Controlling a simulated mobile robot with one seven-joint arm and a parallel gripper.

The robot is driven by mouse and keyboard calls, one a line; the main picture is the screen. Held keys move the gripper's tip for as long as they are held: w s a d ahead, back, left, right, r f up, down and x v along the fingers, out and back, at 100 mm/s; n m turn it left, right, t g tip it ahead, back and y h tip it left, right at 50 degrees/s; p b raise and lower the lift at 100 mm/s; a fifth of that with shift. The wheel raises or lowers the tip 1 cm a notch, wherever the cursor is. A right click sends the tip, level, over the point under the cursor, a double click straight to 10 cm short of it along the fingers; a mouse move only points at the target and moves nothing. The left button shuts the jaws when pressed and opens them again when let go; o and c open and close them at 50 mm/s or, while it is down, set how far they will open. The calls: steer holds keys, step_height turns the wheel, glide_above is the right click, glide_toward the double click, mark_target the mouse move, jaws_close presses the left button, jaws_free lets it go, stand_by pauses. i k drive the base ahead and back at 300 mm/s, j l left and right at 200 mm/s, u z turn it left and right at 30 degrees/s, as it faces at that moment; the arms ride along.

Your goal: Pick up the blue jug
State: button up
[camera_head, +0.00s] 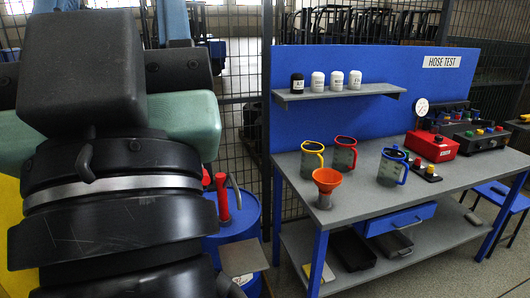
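The blue jug (391,168) stands upright on the grey workbench top (430,181), right of the other jugs. Its body looks dark and see-through, with a blue rim and a blue handle on its right side. A red jug (344,155) and a yellow jug (312,161) stand to its left. An orange funnel (326,180) stands in front of them, nearer the bench's front edge. My gripper is not in view. Nothing touches the blue jug that I can see.
A small switch block (426,172) and a red box (431,145) sit right of the blue jug. A blue back panel (300,125) carries a shelf (338,93) with several small bottles. A blue drum (236,232) stands left of the bench. The bench's front right top is clear.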

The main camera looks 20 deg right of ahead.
mark_target(392, 161)
steer(key=i+l+z, duration=0.2)
steer(key=i+l, duration=0.5)
steer(key=l, duration=0.45)
steer(key=i+l+z, duration=0.2)
steer(key=i+l, duration=0.55)
steer(key=l, duration=0.25)
steer(key=i+l+z, duration=0.2)
steer(key=i+l, duration=0.65)
steer(key=l, duration=0.1)
